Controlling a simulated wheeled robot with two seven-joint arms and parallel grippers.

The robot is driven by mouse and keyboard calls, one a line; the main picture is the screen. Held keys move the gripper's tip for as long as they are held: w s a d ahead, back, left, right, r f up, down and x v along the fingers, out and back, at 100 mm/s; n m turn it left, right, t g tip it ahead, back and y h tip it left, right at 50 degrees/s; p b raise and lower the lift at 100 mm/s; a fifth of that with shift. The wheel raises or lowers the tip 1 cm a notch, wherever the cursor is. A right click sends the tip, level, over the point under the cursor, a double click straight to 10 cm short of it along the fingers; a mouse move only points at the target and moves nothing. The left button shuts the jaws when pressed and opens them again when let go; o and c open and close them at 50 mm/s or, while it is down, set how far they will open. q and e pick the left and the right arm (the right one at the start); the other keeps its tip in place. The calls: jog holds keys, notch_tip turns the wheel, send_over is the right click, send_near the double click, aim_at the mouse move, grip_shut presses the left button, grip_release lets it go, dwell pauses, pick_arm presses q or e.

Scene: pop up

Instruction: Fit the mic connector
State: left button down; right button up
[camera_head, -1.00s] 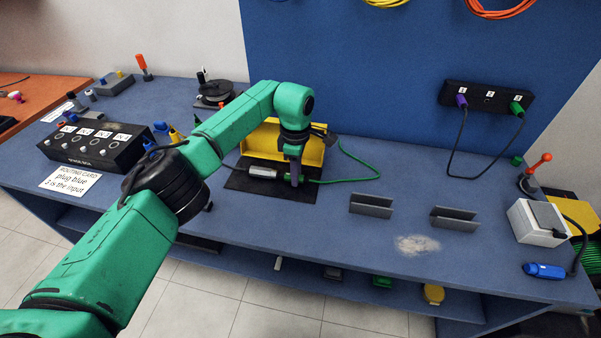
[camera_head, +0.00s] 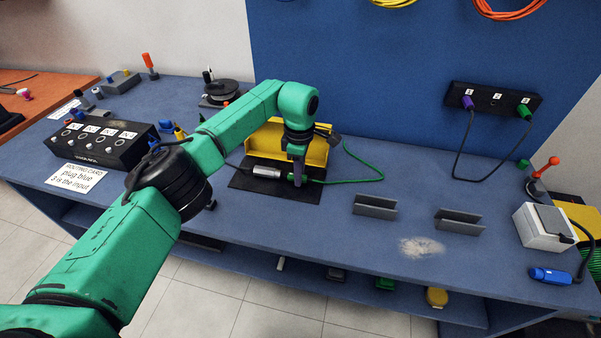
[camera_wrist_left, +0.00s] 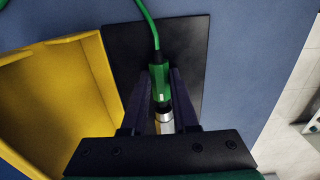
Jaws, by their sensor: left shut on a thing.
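A green connector (camera_wrist_left: 159,76) on a green cable sits between the fingers of my left gripper (camera_head: 298,180), which is shut on it, low over a black mat (camera_head: 245,181). A silver cylindrical mic end (camera_head: 267,172) lies on the mat just left of the connector. In the left wrist view the silver end (camera_wrist_left: 163,120) lines up with the connector, and the two look touching or nearly so. The fingers partly hide the joint, so I cannot tell whether it is seated. My right gripper is out of view.
A yellow open holder (camera_head: 313,150) stands right behind the mat. The green cable (camera_head: 365,180) loops to the right. Two grey slotted brackets (camera_head: 374,206) (camera_head: 459,221) stand further right. A black box with several sockets (camera_head: 108,147) and a routing card (camera_head: 76,176) are at left.

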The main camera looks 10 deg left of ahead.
pick_arm(q)
jog(key=shift+a, duration=0.15)
jog(key=shift+w+a, duration=0.1)
jog(key=shift+a, duration=0.75)
jog(key=c, duration=0.6)
grip_release()
notch_tip(320, 180, up, 15)
jog(key=shift+f, duration=0.2)
